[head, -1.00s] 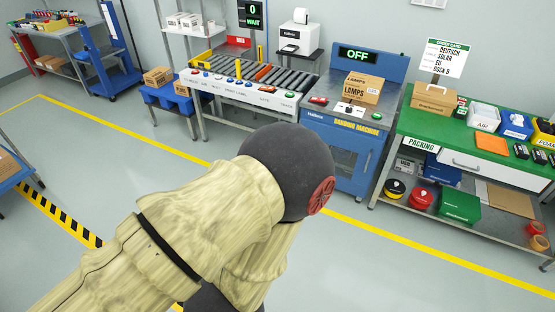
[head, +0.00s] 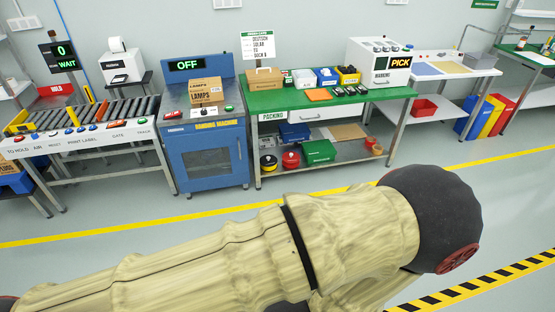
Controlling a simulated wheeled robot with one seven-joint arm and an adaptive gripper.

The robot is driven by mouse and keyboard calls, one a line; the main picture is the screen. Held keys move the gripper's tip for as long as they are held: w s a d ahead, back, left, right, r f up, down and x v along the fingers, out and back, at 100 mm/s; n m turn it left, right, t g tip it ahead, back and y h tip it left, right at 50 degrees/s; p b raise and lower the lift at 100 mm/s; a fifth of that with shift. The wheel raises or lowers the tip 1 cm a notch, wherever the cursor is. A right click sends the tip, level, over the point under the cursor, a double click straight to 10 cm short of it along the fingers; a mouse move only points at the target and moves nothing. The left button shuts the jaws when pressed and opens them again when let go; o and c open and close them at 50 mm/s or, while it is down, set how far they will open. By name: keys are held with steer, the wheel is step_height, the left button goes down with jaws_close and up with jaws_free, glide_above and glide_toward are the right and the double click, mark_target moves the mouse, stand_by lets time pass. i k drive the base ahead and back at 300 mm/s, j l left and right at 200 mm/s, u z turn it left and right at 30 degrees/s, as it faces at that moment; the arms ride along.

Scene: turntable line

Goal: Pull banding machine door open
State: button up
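The blue banding machine (head: 205,125) stands against the back wall, left of centre in the head view. Its sign (head: 187,65) reads OFF. Its front door (head: 206,160), a blue panel with a darker window, looks shut. A cardboard box (head: 206,92) marked LAMPS sits on top of the machine, behind a small white control panel. My arm, in a pale cover with a dark rounded joint, crosses the foreground, apart from the machine. My gripper is not in view.
The green packing table (head: 278,107) stands close to the right of the machine, with bins and a lower shelf. A roller conveyor (head: 95,112) stands to the left. The floor (head: 130,212) before the machine is clear, crossed by a yellow line (head: 125,232).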

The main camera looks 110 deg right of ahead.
mark_target(234, 138)
steer(key=z, duration=3.05)
steer(key=i+z, duration=0.2)
steer(key=z, duration=0.2)
steer(key=i+j+z, duration=0.1)
steer(key=z, duration=0.3)
steer(key=i+j+z, duration=0.15)
steer(key=i+j, duration=0.35)
steer(key=i+j+z, duration=0.15)
steer(key=i+j, duration=0.35)
steer(key=i+j+z, duration=0.1)
steer(key=i+j, duration=0.35)
steer(key=j, duration=0.25)
